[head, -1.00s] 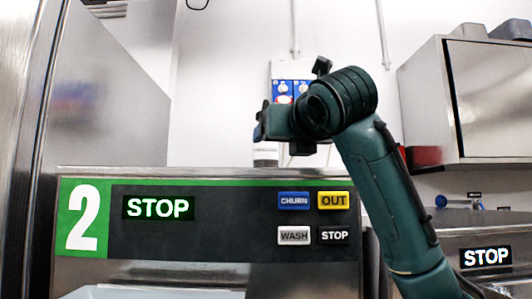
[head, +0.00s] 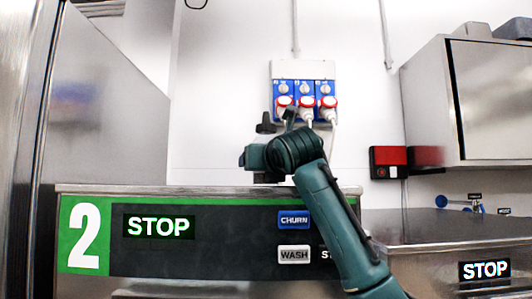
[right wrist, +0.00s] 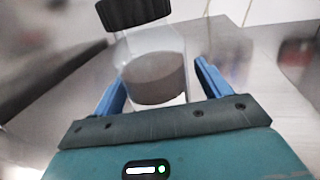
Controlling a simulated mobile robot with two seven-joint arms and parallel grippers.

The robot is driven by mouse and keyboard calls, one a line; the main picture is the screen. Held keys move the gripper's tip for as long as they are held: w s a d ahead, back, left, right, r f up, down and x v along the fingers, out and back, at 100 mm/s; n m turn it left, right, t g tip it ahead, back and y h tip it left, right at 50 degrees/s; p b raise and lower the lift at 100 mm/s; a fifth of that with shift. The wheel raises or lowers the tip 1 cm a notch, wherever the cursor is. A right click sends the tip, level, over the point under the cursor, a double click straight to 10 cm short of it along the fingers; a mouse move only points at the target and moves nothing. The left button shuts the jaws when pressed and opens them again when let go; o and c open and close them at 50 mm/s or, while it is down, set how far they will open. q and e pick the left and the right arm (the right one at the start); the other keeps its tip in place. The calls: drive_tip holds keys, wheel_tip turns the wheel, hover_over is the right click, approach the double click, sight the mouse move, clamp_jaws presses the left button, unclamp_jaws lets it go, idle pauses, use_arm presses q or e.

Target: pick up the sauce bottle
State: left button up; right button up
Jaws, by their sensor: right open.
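The sauce bottle is clear with a black cap and greyish-brown contents (right wrist: 153,78). In the right wrist view it lies between the two blue fingers of my right gripper (right wrist: 160,74), with visible gaps at the sides. These fingers are apart and not closed on it. In the head view my right gripper (head: 256,157) is low over the top of the machine marked 2, and the bottle's black cap (head: 266,123) shows just above it. The gripper hides most of the bottle's body there. My left gripper is not in view.
The machine's front panel (head: 230,262) with its STOP display and buttons is close below my right arm. Blue and red wall sockets (head: 306,98) are behind. A steel cabinet (head: 480,100) hangs at right, above another machine top (head: 425,226).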

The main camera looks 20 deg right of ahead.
sight(267, 115)
drive_tip(key=shift+w, duration=0.15)
drive_tip(key=c, duration=1.1)
drive_tip(key=shift+o, duration=0.2)
wheel_tip(267, 115, up, 10)
drive_tip(key=shift+r+p, duration=0.1)
drive_tip(key=shift+p, duration=0.8)
